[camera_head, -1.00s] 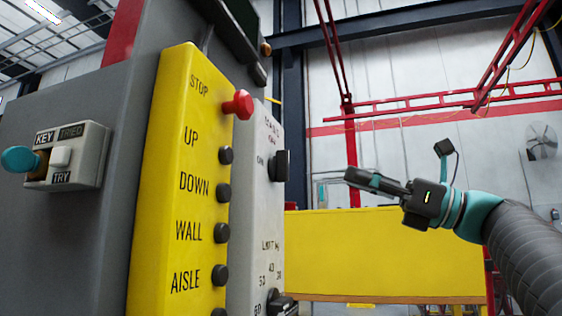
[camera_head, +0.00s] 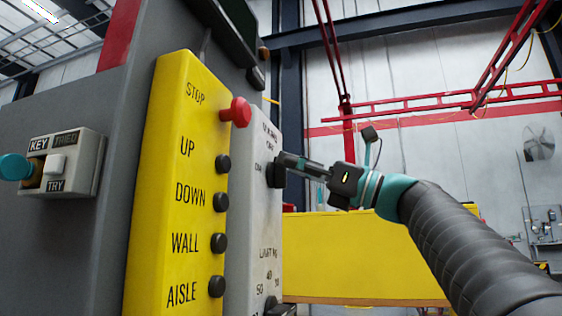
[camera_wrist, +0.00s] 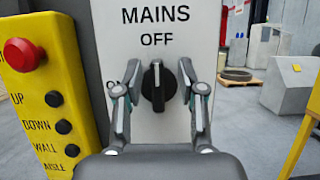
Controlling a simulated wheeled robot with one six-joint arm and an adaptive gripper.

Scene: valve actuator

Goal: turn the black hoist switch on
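The black switch (camera_wrist: 158,86) is a rotary knob on a light grey panel (camera_wrist: 178,22) marked MAINS, with OFF above the knob and a partly hidden ON at its left. Its white pointer line stands upright toward OFF. In the head view the switch (camera_head: 271,174) is seen from the side. My gripper (camera_wrist: 151,78) is open, one finger on each side of the knob, with gaps visible between fingers and knob. In the head view my gripper (camera_head: 284,163) reaches the switch from the right; contact cannot be told there.
A yellow pendant box (camera_head: 178,180) with a red STOP button (camera_head: 236,112) and several black buttons stands left of the switch. A key box (camera_head: 62,163) is further left. Below the switch is another black knob (camera_head: 284,309). Open space lies to the right.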

